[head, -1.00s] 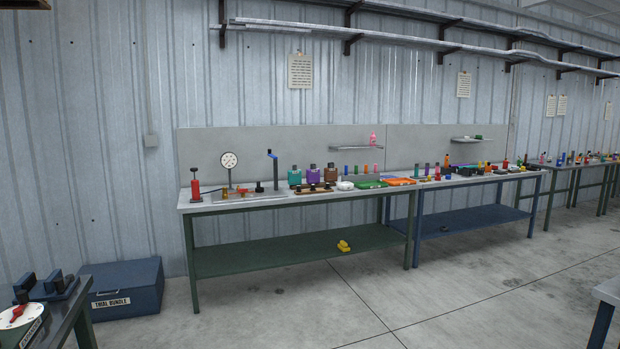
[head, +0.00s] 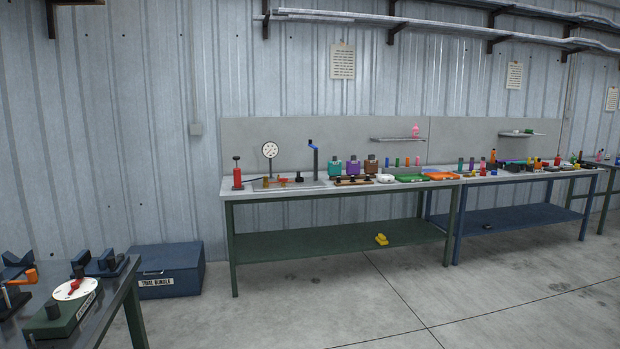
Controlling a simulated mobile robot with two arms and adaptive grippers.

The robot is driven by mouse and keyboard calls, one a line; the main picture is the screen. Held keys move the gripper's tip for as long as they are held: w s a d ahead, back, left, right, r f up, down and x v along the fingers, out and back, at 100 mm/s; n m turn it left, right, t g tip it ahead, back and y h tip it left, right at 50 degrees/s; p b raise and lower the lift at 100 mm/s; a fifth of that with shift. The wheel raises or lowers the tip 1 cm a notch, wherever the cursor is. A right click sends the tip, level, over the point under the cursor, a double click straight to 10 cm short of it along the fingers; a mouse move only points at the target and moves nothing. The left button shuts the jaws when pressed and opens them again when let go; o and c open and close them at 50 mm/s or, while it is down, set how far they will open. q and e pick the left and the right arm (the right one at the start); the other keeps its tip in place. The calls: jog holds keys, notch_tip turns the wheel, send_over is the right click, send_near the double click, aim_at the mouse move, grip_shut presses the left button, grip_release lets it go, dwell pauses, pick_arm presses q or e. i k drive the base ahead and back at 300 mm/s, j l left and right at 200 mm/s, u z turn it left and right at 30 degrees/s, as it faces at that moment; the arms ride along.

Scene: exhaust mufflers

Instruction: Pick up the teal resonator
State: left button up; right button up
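A teal block-shaped part (head: 335,169) with a dark top stands on the far green-legged bench, against the grey back panel. It is the clearest teal thing in view, but it is too small to tell whether it is the resonator. A purple part (head: 353,168) and a brown part (head: 371,166) of like shape stand in a row to its right. Neither of my grippers is in view.
The green-legged bench (head: 340,240) stands by the wall, with a blue-legged bench (head: 520,215) to its right. A near table (head: 112,300) is at lower left, beside a blue chest (head: 168,284). Open concrete floor (head: 340,310) lies in front.

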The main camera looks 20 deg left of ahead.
aim_at(335, 168)
jog(key=u, duration=0.25)
jog(key=i, duration=4.3)
